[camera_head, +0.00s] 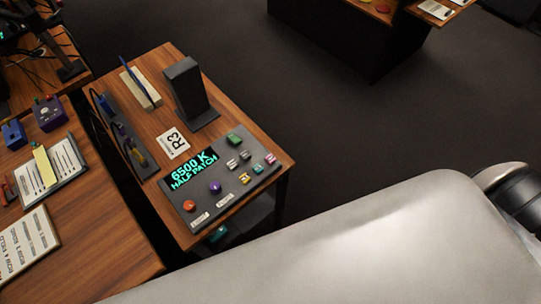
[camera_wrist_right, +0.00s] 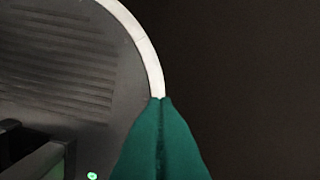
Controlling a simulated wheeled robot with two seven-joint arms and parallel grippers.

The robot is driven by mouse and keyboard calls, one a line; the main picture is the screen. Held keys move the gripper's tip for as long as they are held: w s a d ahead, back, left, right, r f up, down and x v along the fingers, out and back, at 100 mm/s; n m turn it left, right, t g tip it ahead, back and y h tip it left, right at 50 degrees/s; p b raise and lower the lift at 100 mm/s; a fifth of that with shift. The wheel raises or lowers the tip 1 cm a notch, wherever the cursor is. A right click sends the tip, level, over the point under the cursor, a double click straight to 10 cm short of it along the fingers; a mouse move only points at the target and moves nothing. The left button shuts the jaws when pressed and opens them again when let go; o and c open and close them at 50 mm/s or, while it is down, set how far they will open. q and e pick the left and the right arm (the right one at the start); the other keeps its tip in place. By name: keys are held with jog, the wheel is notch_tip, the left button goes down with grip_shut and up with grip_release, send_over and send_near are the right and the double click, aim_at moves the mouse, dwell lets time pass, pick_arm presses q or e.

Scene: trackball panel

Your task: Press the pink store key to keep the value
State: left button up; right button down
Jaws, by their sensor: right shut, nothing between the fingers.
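The dark control panel (camera_head: 222,203) lies on the wooden desk in the head view. Its green display (camera_head: 194,170) reads "6500 K HALF PATCH". A small pinkish key (camera_head: 270,158) sits near the panel's right edge, among several small keys; its lettering is too small to read. An orange ball (camera_head: 189,206) and a purple ball (camera_head: 215,187) are on the panel. My right gripper (camera_wrist_right: 160,100) shows in the right wrist view with its teal fingers shut and empty. The pink key is not visible there. My left gripper is not in view.
My large pale arm link fills the lower right of the head view. A dark upright block (camera_head: 187,90) stands behind the panel, beside an "R3" card (camera_head: 173,143). A grey, ribbed surface with a white curved rim (camera_wrist_right: 142,35) is close to my fingers in the wrist view.

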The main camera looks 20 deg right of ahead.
dwell(0.8)
jog(key=w+a+r+m+t+y+p, duration=0.25)
jog(key=w+r+m+p, duration=0.7)
jog(key=w+r, duration=1.05)
jog(key=w+a+r+m+t+p, duration=0.1)
jog(key=w+r+m, duration=0.3)
jog(key=r, duration=0.5)
jog(key=w+a+r+m+t+y+p, duration=0.1)
jog(key=w+r+m, duration=0.4)
jog(key=r, duration=0.5)
jog(key=w+a+r+m+t+y+p, duration=0.1)
jog(key=w+r+m+p, duration=0.3)
jog(key=r, duration=0.6)
jog(key=shift+w+a+r+m+t, duration=0.15)
jog(key=shift+w+a+m+t, duration=0.35)
jog(key=shift+w+t, duration=0.25)
